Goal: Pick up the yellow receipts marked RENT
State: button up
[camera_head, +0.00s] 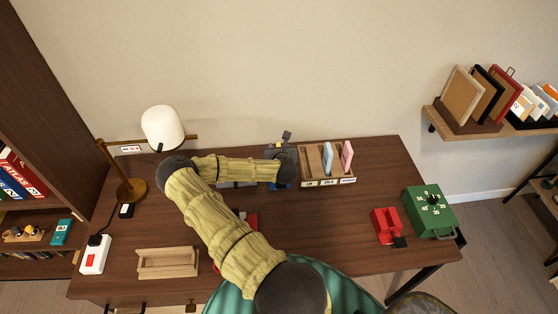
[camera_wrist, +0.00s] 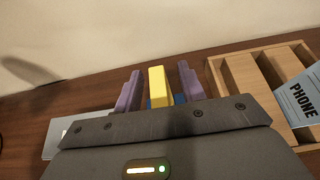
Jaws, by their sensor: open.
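A yellow upright piece (camera_wrist: 159,86), likely the yellow receipts, stands between the two purple fingers of my gripper (camera_wrist: 159,88) in the wrist view. The fingers are open, one on each side, with gaps showing. No RENT marking is readable on it. Something blue (camera_wrist: 180,99) shows low beside the yellow piece. In the head view my gripper (camera_head: 284,150) is at the back of the desk, just left of the wooden sorter (camera_head: 308,160); the yellow piece is hidden there.
The sorter holds a blue card (camera_head: 328,158), reading PHONE in the wrist view, and a pink card (camera_head: 347,155). A lamp (camera_head: 162,128) stands left. A wooden tray (camera_head: 167,263), a red holder (camera_head: 386,226) and a green box (camera_head: 430,211) are on the desk (camera_head: 330,230).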

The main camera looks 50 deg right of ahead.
dwell(0.3)
grip_shut()
notch_tip(320, 180, up, 28)
jog(key=b, duration=0.2)
dwell(0.3)
dwell(0.5)
